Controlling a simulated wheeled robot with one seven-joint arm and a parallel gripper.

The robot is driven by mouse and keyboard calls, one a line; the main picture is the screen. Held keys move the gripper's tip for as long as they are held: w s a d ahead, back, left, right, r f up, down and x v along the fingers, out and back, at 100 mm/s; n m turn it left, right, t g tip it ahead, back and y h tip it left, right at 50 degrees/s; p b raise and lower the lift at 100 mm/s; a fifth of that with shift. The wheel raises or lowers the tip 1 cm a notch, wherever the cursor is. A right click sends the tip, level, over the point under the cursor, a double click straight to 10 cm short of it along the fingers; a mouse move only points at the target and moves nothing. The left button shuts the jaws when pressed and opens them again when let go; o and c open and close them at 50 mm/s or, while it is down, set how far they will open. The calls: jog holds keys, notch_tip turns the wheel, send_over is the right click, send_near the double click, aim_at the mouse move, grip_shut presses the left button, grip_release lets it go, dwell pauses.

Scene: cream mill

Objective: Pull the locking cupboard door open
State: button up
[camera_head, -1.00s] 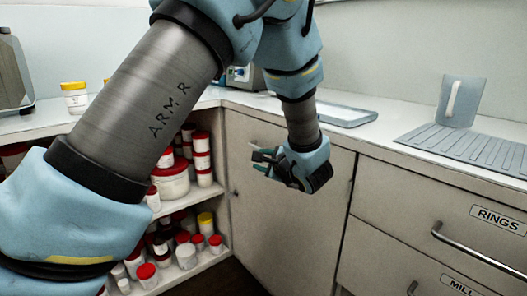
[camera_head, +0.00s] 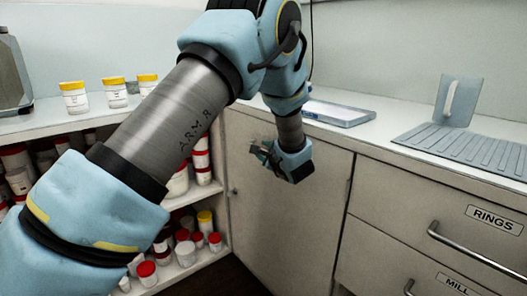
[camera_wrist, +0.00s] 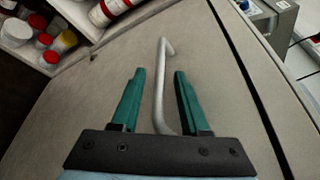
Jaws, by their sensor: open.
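The cupboard door (camera_head: 280,225) is a plain beige panel below the counter and looks shut. A small dark knob or lock (camera_head: 234,191) is near its left edge. My gripper (camera_head: 258,152) is in front of the upper part of the door. In the wrist view the open fingers (camera_wrist: 155,100) stand on either side of a grey bar handle (camera_wrist: 161,80), with a gap on both sides. The handle runs between them, its near end close to the palm. In the head view the handle is mostly hidden by my gripper.
Open shelves (camera_head: 185,268) of red- and yellow-lidded jars stand left of the door. Drawers (camera_head: 440,225) with bar handles are to its right. A flat tray (camera_head: 338,113) and a ribbed mat (camera_head: 465,150) lie on the counter. Dark floor shows below the door.

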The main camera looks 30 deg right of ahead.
jog(key=shift+c, duration=0.3)
grip_shut()
dwell(1.1)
